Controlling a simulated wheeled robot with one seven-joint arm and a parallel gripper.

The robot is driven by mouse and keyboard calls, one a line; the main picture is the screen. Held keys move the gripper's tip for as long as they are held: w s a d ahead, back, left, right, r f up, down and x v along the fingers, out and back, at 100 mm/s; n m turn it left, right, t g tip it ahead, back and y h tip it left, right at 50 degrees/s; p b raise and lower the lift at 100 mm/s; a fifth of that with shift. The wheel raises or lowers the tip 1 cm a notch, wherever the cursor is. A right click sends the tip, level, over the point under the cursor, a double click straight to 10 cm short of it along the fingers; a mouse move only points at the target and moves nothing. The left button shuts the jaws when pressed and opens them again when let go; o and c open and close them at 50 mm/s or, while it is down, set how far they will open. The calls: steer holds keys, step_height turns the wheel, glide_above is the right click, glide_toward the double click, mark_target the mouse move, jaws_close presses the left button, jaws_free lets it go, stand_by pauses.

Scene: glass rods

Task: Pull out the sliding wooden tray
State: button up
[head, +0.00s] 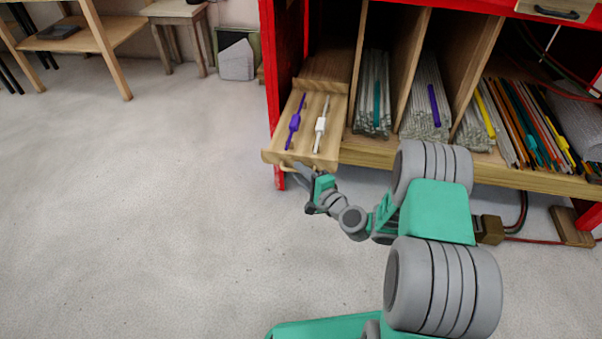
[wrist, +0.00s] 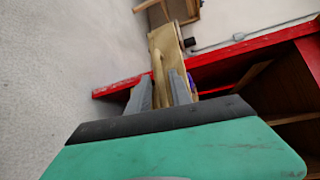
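The sliding wooden tray (head: 310,103) is in the leftmost bay of the red-framed shelf. My gripper (head: 299,171) is at the tray front, by the handle. In the wrist view my two grey fingers (wrist: 161,84) stand apart on either side of the handle, with gaps visible. Contact with the handle cannot be made out.
Bays right of the tray hold bundles of glass rods (head: 375,85) and coloured rods (head: 530,120). The red post (head: 270,60) stands left of the tray. The floor (head: 150,200) in front and left is clear. A small stool (head: 177,15) stands far back left.

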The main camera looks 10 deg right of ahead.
steer(key=shift+o, duration=0.5)
steer(key=shift+a, duration=0.1)
steer(key=p+v, duration=0.1)
steer(key=v, duration=0.6)
steer(key=shift+s+p, duration=0.35)
steer(key=shift+r, duration=0.1)
steer(key=s+a+r+n+g+p, duration=0.2)
steer(key=a+r+n+g+p, duration=0.15)
steer(key=r+n+p, duration=0.4)
steer(key=s+a+r+n+g+p, duration=0.2)
steer(key=a+r+n+g+p, duration=0.15)
steer(key=r+p, duration=0.7)
steer(key=s+d+r+n+g+h+p, duration=0.1)
steer(key=s+d+r+h+p, duration=0.1)
steer(key=r, duration=0.7)
steer(key=s+d+r+n+g+h+p, duration=0.1)
steer(key=s+d+r+h+p, duration=0.2)
steer(key=s+d+r+p, duration=0.2)
steer(key=s+d+r+n+g+h+p, duration=0.1)
steer(key=s+d+r+p, duration=0.3)
steer(key=r, duration=1)
steer(key=s+g+h+p, duration=0.1)
steer(key=s+p, duration=0.2)
steer(key=s, duration=0.1)
steer(key=shift+d+h, duration=0.25)
steer(key=shift+h, duration=0.05)
